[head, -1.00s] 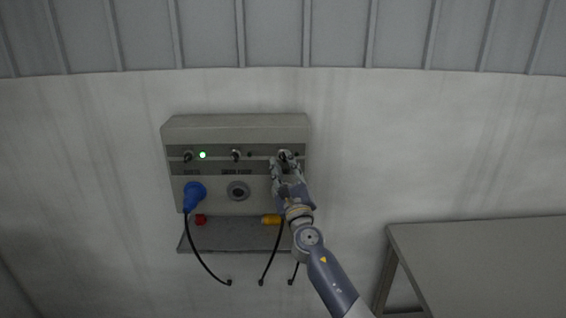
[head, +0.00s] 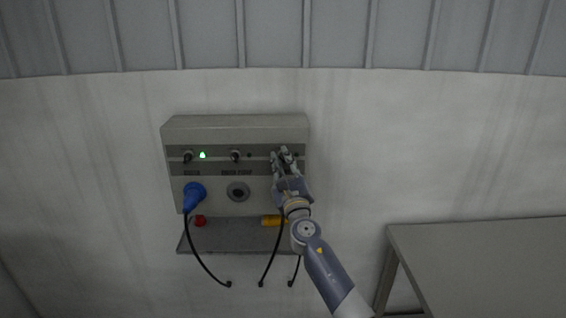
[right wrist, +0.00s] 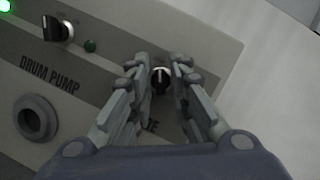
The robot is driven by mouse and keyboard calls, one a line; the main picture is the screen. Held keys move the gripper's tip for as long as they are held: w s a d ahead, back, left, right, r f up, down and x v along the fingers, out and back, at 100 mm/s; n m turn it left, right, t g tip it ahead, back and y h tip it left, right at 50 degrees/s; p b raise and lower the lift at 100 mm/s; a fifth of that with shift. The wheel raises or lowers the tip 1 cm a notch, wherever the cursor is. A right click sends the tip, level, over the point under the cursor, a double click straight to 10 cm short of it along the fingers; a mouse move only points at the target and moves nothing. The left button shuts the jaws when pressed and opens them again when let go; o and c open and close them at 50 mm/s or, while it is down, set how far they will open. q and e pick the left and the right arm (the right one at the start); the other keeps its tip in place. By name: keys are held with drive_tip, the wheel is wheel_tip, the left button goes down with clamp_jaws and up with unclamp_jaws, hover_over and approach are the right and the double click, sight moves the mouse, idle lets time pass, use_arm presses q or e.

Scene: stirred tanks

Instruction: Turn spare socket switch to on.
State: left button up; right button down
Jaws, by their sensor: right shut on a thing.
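The spare socket switch (right wrist: 160,79) is a small black knob with a pale pointer line at the right end of the grey wall panel (head: 215,212). In the right wrist view, its pointer stands about upright in the picture. My right gripper (head: 285,153) is at this knob. In the right wrist view, its two fingers (right wrist: 160,76) stand on either side of the knob, shut on it. They hide most of the label below, with only its end showing. The spare socket is hidden behind my gripper. My left gripper is not in view.
A drum pump switch (head: 235,155) and empty socket (head: 238,191) are mid-panel. A blue plug (head: 194,196) sits at left under a lit green lamp (head: 202,155). Red (head: 200,220) and yellow (head: 271,221) plugs lie on the shelf (head: 232,236). A table (head: 480,260) stands right.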

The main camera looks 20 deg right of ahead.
drive_tip(key=shift+f+m+b, duration=0.2)
drive_tip(key=shift+m+b, duration=0.3)
drive_tip(key=m+h+b, duration=0.2)
drive_tip(key=m+b, duration=0.2)
drive_tip(key=m+h+b, duration=0.3)
drive_tip(key=m, duration=0.2)
drive_tip(key=shift+a+f+m+g+b, duration=0.1)
drive_tip(key=shift+m+g+b, duration=0.2)
drive_tip(key=shift+b, duration=0.1)
drive_tip(key=m+g+h+b, duration=0.1)
drive_tip(key=m+h+b, duration=0.1)
drive_tip(key=m, duration=0.2)
drive_tip(key=shift+h, duration=0.3)
drive_tip(key=shift+r+m+g+h+b, duration=0.2)
drive_tip(key=shift+m+g+h+b, duration=0.25)
drive_tip(key=shift+m+b, duration=0.6)
drive_tip(key=shift+m, duration=0.45)
drive_tip(key=c, duration=1.7)
unclamp_jaws()
